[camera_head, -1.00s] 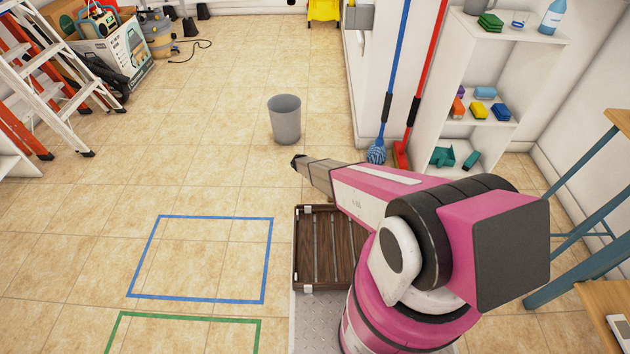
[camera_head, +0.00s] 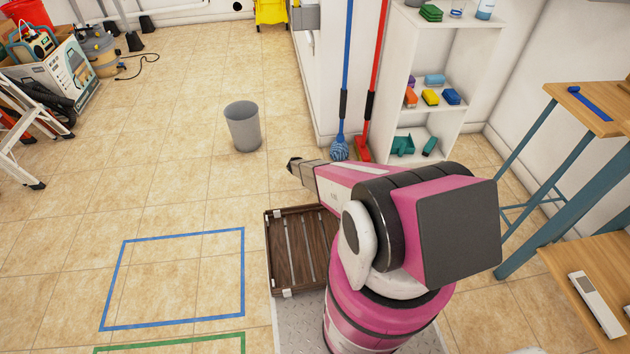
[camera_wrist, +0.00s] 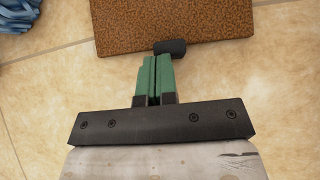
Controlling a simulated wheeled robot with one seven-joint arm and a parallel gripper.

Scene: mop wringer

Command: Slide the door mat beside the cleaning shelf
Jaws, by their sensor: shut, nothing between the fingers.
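The door mat (camera_wrist: 200,22) is a flat, brown, speckled slab on the tiled floor at the top of the wrist view. A black tab (camera_wrist: 170,47) sticks out from its near edge. My gripper (camera_wrist: 158,62) has its green fingers closed together with nothing between them. The fingertips are at the tab's near side; I cannot tell whether they touch it. The white cleaning shelf (camera_head: 403,80) stands against the wall in the head view. The mat and my fingers do not show in the head view, where my arm covers part of the floor before the shelf.
A blue mop (camera_head: 340,148) and a red broom (camera_head: 363,148) lean left of the shelf. A grey bin (camera_head: 243,127) stands on open floor. A blue taped outline (camera_head: 178,237) lies at the left. A wooden table with blue legs (camera_head: 520,265) stands at the right.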

